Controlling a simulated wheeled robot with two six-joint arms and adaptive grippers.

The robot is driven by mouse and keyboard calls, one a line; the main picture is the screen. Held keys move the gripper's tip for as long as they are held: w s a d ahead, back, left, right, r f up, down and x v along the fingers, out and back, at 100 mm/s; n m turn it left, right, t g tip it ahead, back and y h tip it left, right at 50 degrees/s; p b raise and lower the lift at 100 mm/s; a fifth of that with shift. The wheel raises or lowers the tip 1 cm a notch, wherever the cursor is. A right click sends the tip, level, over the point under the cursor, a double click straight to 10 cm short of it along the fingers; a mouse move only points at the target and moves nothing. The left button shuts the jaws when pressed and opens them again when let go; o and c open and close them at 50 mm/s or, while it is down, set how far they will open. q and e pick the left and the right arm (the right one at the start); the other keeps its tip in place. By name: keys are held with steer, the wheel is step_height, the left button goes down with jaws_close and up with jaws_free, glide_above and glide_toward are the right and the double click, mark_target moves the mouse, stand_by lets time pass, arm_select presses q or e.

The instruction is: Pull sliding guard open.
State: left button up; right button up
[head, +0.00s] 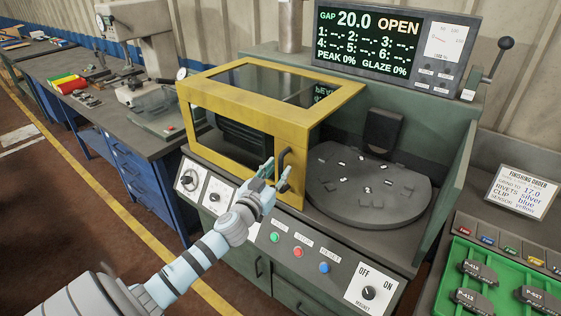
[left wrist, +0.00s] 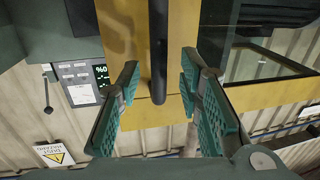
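The sliding guard (head: 294,118) is a yellow frame with dark clear panels. It stands over the left part of the machine, leaving the round table (head: 370,187) on the right uncovered. Its black upright handle (head: 283,167) is on the guard's right front edge. My left gripper (head: 275,173) is at the handle in the head view. In the left wrist view its green-padded fingers (left wrist: 160,95) are spread apart, with the handle (left wrist: 158,45) showing beyond and between them. I cannot tell whether either finger touches it. My right gripper is not in view.
The display (head: 370,42) above the machine reads GAP 20.0 OPEN. Buttons and knobs line the front panel (head: 285,245). A green tray (head: 480,262) with brake shoes is at the lower right. A workbench (head: 110,95) with tools stands at the left.

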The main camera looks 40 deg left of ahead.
arm_select(q)
steer(key=shift+x, duration=1.25)
jaws_close()
steer(key=shift+a, duration=0.1)
